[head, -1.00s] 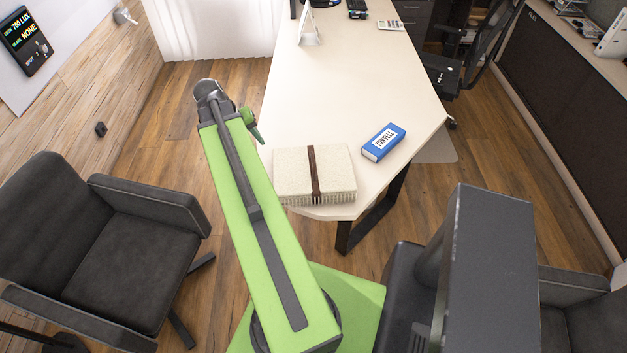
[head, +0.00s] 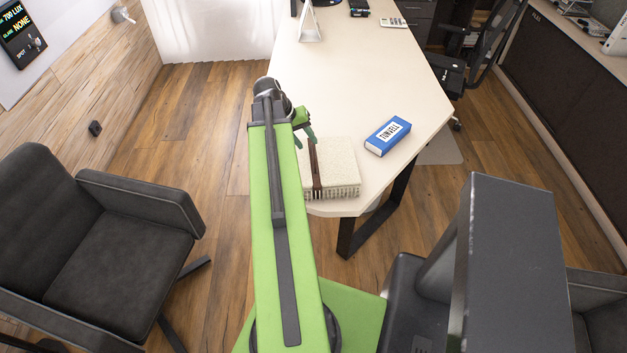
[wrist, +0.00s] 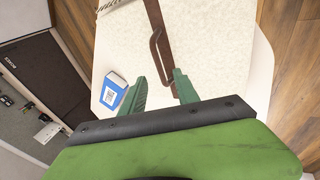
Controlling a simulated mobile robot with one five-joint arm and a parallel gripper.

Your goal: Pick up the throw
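The throw (head: 342,170) is a folded cream, fringed blanket with a brown strap (head: 316,172) around it. It lies on the near end of the pale desk. In the wrist view the throw (wrist: 218,50) fills much of the upper right, and the strap (wrist: 153,14) has a raised handle loop. My gripper (head: 306,134) is above the throw's far left side in the head view; the green arm hides the throw's left part.
A white stand and calculator are at the desk's far end. Dark chairs (head: 125,230) stand left and right of me. The desk's middle is clear.

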